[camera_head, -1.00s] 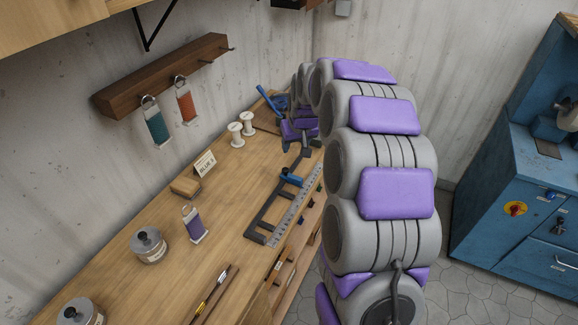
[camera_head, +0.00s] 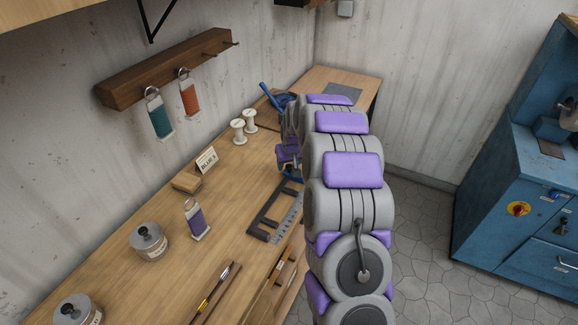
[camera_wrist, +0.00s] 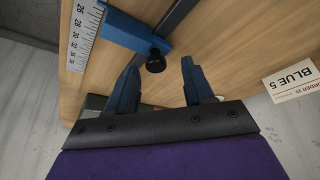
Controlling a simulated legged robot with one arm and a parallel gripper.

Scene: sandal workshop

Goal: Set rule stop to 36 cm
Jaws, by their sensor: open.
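The steel rule (camera_head: 287,222) lies along a dark frame (camera_head: 258,222) on the workbench, its far part hidden behind my arm. In the wrist view the rule (camera_wrist: 83,35) shows at the upper left, with figures from about 26 into the thirties. The blue rule stop (camera_wrist: 125,32), with a black knob (camera_wrist: 155,62), sits beside the rule on a dark bar. I cannot tell its exact reading. My gripper (camera_wrist: 161,64) is open and empty. Its blue fingers point towards the knob, which appears between their tips; I see no clear contact. In the head view my arm mostly hides the gripper.
A BLUE 5 card (camera_head: 207,160) stands on a wooden block (camera_head: 186,182) left of the rule. A blue cabinet (camera_head: 520,200) stands right, across clear floor.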

